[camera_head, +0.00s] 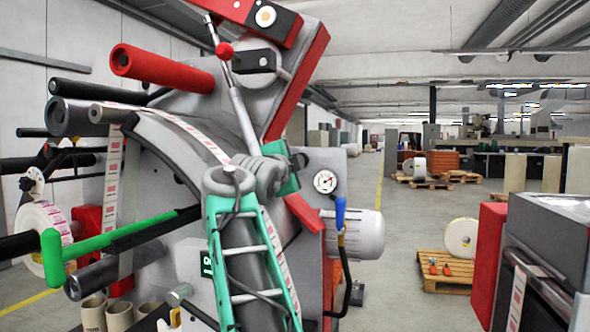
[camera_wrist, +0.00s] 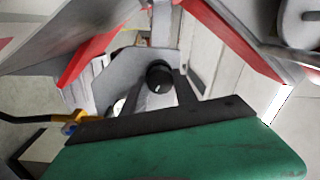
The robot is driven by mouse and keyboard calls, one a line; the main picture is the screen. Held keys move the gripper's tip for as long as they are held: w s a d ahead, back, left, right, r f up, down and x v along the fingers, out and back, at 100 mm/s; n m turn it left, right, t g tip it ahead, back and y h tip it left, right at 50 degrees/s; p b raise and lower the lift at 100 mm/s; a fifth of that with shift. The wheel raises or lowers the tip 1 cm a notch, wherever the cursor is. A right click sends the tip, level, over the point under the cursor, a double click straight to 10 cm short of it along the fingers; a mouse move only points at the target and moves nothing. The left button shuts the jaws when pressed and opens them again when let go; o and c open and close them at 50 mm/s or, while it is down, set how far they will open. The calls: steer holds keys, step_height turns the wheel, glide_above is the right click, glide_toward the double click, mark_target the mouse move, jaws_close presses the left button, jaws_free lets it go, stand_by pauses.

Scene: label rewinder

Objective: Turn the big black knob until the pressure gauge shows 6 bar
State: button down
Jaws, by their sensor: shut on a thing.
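The big black knob (camera_wrist: 159,76) shows in the wrist view with a small white mark on its face. My gripper (camera_wrist: 161,87) has its two dark fingers on either side of the knob, shut on it. In the head view my gripper (camera_head: 301,160) reaches the right side of the grey machine, and its green body and my arm hide most of the knob. The pressure gauge (camera_head: 325,181) is a round white dial just right of and below my gripper. A red needle shows on it, but the numbers are too small to read.
A blue-handled valve (camera_head: 340,212) stands below the gauge, with a grey motor (camera_head: 358,234) beside it. Red-edged machine panels flank the knob in the wrist view. A grey-and-red cabinet (camera_head: 545,255) stands at the right.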

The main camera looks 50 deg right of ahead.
stand_by(0.6)
steer(key=c, duration=1)
jaws_free()
steer(key=shift+o, duration=0.2)
steer(key=b+v, duration=0.2)
steer(key=v, duration=0.5)
steer(key=shift+s+a, duration=0.15)
steer(key=shift+a, duration=0.2)
